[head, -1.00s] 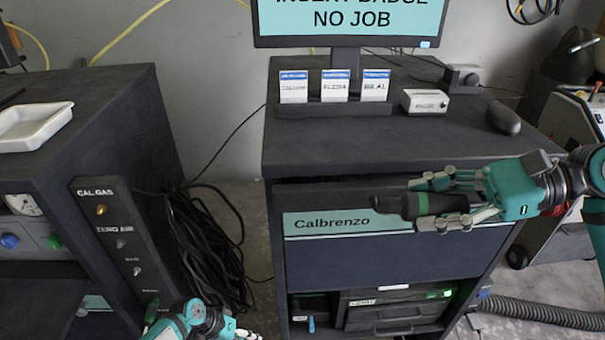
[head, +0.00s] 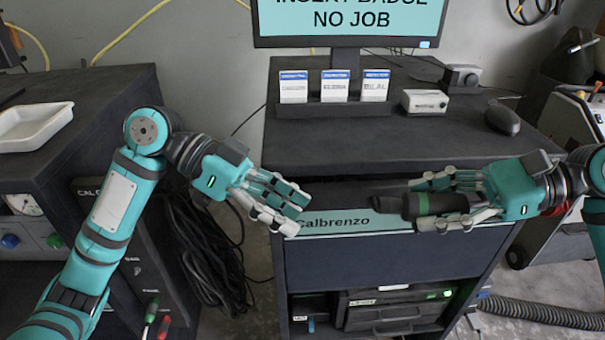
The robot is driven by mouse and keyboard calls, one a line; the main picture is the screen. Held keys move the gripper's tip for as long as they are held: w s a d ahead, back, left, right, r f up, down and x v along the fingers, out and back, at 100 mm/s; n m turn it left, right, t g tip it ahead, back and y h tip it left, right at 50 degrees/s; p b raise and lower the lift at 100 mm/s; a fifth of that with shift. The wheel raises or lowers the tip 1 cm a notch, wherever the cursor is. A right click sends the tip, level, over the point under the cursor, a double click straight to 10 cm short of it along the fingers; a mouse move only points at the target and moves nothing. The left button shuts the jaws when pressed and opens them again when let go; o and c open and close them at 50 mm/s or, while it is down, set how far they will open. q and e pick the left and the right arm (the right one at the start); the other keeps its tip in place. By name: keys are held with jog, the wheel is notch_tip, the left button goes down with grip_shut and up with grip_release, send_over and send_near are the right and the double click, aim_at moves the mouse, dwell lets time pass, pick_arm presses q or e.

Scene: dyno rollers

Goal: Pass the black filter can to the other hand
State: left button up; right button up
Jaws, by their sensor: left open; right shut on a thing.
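The black filter can (head: 425,205) is a dark cylinder with a green band and a narrower end toward the left. It lies roughly level in the air in front of the cabinet. My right gripper (head: 448,202) is shut on it from the right, and its fingers hide part of the can's right end. My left gripper (head: 290,208) is open and empty to the left of the can. Its fingers point right toward the can's narrow end, with a gap between them.
The dark Calbrenzo cabinet (head: 385,260) stands behind both grippers, with a monitor (head: 348,20), three badge cards (head: 334,87) and a mouse (head: 503,118) on top. A left bench holds a white tray (head: 38,128). Coiled black cables (head: 205,255) hang between bench and cabinet.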

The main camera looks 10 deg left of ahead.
pick_arm(q)
jog(key=m+t, duration=0.1)
jog(key=t, duration=0.1)
send_near(382, 208)
jog(key=a+f, duration=0.1)
jog(key=a, duration=0.1)
pick_arm(e)
jog(key=shift+w, duration=0.1)
pick_arm(q)
jog(key=h, duration=0.1)
pick_arm(e)
jog(key=shift+a, duration=0.1)
pick_arm(q)
jog(key=x, duration=0.8)
jog(key=w+x, duration=0.1)
jog(key=x, duration=0.3)
jog(key=shift+a, duration=0.1)
grip_shut()
pick_arm(e)
jog(key=o, duration=1.3)
jog(key=shift+c, duration=0.2)
